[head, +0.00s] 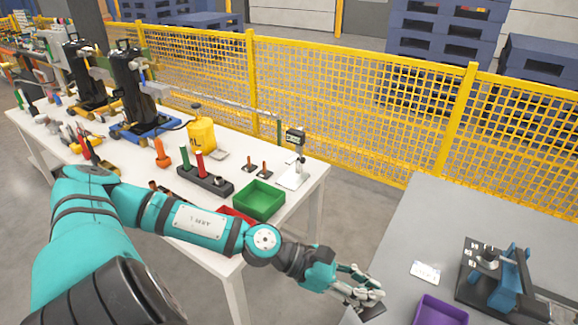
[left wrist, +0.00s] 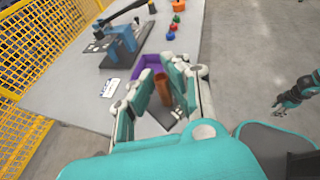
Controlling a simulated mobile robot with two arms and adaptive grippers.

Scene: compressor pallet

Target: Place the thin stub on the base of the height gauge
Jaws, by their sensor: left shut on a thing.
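My left gripper (head: 366,286) is over the near left edge of the grey table. In the left wrist view its fingers (left wrist: 163,88) are shut on a copper-brown stub (left wrist: 163,90), which stands between them. A dark flat block (head: 368,310) lies just under the fingers; I cannot tell whether the stub touches it. The height gauge (head: 296,140) stands at the right end of the white table, with a pale flat base (head: 293,180). Its base looks bare. My right gripper (left wrist: 279,104) is small at the right of the left wrist view; its opening is unclear.
Two small brown-handled pieces (head: 264,169) stand left of the gauge. A green bin (head: 259,200) and a red bin (head: 236,216) are in front. The grey table holds a purple bin (head: 440,312), a white card (head: 425,272) and a blue fixture (head: 510,280). A yellow fence (head: 340,100) runs behind.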

